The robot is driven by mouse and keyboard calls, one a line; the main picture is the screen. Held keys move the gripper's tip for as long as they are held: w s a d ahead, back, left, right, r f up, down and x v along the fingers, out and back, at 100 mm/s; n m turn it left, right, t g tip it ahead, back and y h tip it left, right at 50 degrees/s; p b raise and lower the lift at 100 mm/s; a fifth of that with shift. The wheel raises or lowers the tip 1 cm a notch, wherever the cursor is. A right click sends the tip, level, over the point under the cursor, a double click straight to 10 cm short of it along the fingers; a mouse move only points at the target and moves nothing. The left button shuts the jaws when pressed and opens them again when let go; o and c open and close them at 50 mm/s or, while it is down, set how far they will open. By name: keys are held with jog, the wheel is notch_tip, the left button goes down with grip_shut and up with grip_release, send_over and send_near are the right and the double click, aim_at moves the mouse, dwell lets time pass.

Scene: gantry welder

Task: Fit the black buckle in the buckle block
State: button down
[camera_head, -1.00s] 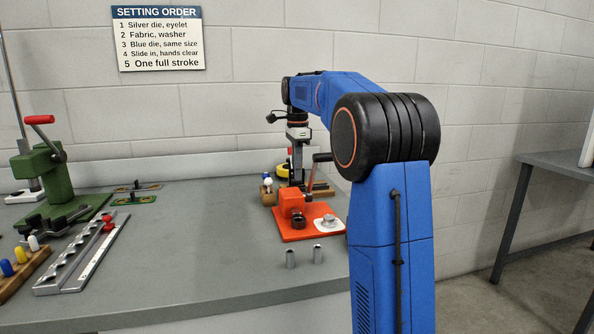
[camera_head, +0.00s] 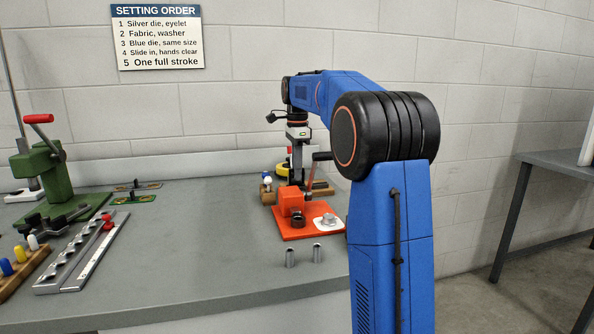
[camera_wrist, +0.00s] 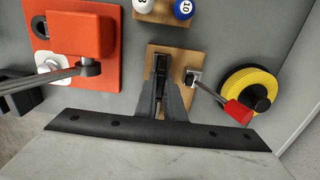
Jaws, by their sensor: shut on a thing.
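My gripper (camera_wrist: 161,68) points down at a wooden block (camera_wrist: 178,53), which I take for the buckle block. The fingers are shut on a small dark piece, the black buckle (camera_wrist: 160,62), at the fingertips in the wrist view. It is over or in the dark slot of the block; I cannot tell whether it is seated, as the fingers hide most of it. In the head view my gripper (camera_head: 297,168) stands behind the orange press, and the buckle cannot be made out.
The orange press (camera_wrist: 82,35) with its lever is left of the block in the wrist view. A red-handled tool (camera_wrist: 238,111) and a yellow roll (camera_wrist: 238,80) lie close on the right. A wooden stand (camera_wrist: 160,14) with numbered knobs is beyond. The bench middle (camera_head: 190,240) is clear.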

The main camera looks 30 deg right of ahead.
jog(key=shift+f, duration=0.95)
jog(key=c, duration=1.8)
grip_release()
notch_tip(320, 180, up, 17)
jog(key=shift+r, duration=0.2)
